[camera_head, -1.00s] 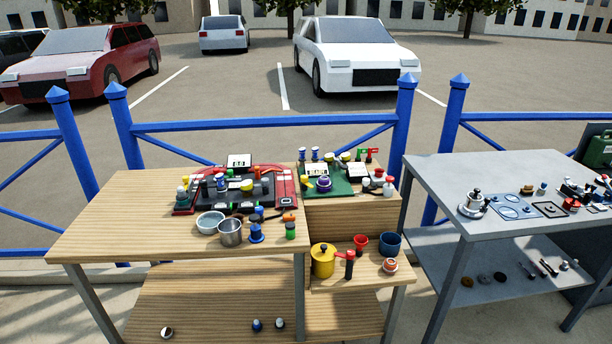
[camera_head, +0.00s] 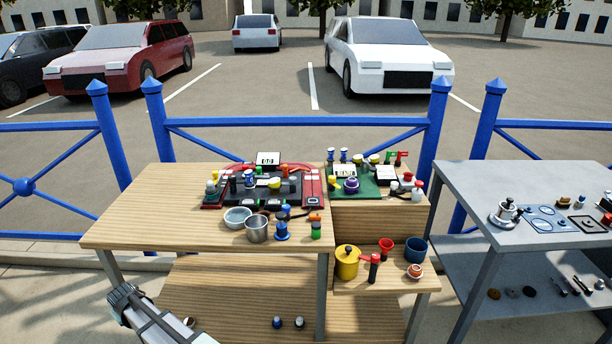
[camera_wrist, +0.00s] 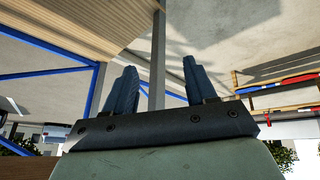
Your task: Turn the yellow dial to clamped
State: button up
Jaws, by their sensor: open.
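Several small yellow parts show in the head view, too small to tell which is the dial or how it is set. One yellow round part (camera_head: 274,183) sits on the black and red panel (camera_head: 208,202) on the wooden table. Another yellow part (camera_head: 374,159) is at the back of the green board (camera_head: 366,190), and a third yellow part (camera_head: 332,182) is at its left side. My gripper (camera_wrist: 158,78) is open and empty in the wrist view, apart from these parts. My arm shows at the lower left of the head view, in front of the table.
A steel bowl (camera_head: 237,217) and a steel pot (camera_head: 257,229) stand in front of the panel. A yellow pot (camera_head: 347,262) stands on the lower step (camera_head: 384,285). The table's left side is bare. A grey table (camera_head: 470,188) stands at right, blue railings (camera_head: 290,122) behind.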

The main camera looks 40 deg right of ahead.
jog(key=w+a+r+t, duration=0.2)
jog(key=w+r, duration=0.6)
jog(key=r, duration=0.5)
jog(key=w+a+r+t, duration=0.2)
jog(key=w+r+t, duration=0.1)
jog(key=w+r, duration=0.8)
jog(key=d+r+m+g, duration=0.1)
jog(key=d+r+m, duration=0.4)
jog(key=d, duration=0.8)
jog(key=d+r+m+h, duration=0.1)
jog(key=d+r+m, duration=0.4)
jog(key=d, duration=0.7)
jog(key=d+r+m+g, duration=0.1)
jog(key=d+r+m, duration=0.2)
jog(key=d+r, duration=0.7)
jog(key=m+g+y, duration=0.3)
jog(key=m+g, duration=0.2)
jog(key=m, duration=1.4)
send_over(332, 177)
jog(key=s+d, duration=0.3)
jog(key=s, duration=0.2)
notch_tip(332, 177, down, 5)
jog(key=x, duration=1.3)
jog(key=shift+w+a+r, duration=0.1)
jog(key=shift+a+r, duration=0.05)
jog(key=shift+a, duration=0.2)
